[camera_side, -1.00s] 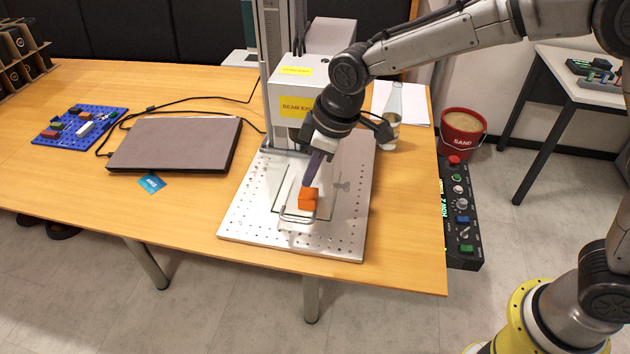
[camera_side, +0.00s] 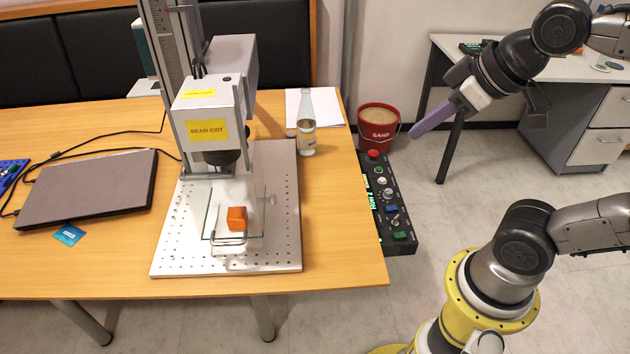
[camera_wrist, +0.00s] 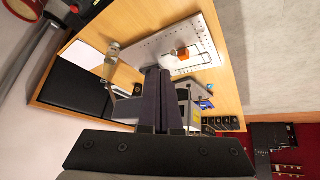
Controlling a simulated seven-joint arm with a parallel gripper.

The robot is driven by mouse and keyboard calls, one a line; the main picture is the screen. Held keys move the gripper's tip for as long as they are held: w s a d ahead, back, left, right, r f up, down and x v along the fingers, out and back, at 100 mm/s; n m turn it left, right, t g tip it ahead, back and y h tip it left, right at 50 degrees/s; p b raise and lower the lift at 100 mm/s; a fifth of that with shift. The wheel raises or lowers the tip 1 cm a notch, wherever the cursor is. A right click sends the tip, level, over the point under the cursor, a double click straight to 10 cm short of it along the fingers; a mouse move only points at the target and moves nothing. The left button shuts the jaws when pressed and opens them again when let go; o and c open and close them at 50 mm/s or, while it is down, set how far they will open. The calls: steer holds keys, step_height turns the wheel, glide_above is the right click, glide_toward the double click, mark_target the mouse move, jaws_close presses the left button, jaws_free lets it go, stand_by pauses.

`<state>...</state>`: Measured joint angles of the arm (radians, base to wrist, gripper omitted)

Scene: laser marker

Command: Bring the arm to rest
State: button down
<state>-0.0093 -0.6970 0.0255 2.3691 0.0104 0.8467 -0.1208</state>
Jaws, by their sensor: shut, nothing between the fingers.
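My gripper (camera_side: 432,121) is shut and empty. In the side view it hangs in the air to the right of the table, beyond the control box and the sand bucket, with its purple fingers pointing down and left. In the wrist view its fingers (camera_wrist: 158,82) are together in the middle. An orange cube (camera_side: 237,217) sits on the marker's work area, well apart from my gripper. It also shows in the wrist view (camera_wrist: 183,54).
The laser marker (camera_side: 207,110) stands on a perforated metal plate (camera_side: 282,220). A bottle (camera_side: 306,125), a control box (camera_side: 388,205) and a red sand bucket (camera_side: 378,132) lie between it and my arm. A closed laptop (camera_side: 88,188) is at left. A side table (camera_side: 500,62) stands behind my arm.

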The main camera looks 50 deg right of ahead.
steer(key=shift+m+g, duration=0.6)
steer(key=shift+m, duration=0.1)
steer(key=s+f, duration=0.4)
steer(key=shift+d+f, duration=0.1)
steer(key=shift+d, duration=0.1)
stand_by(0.8)
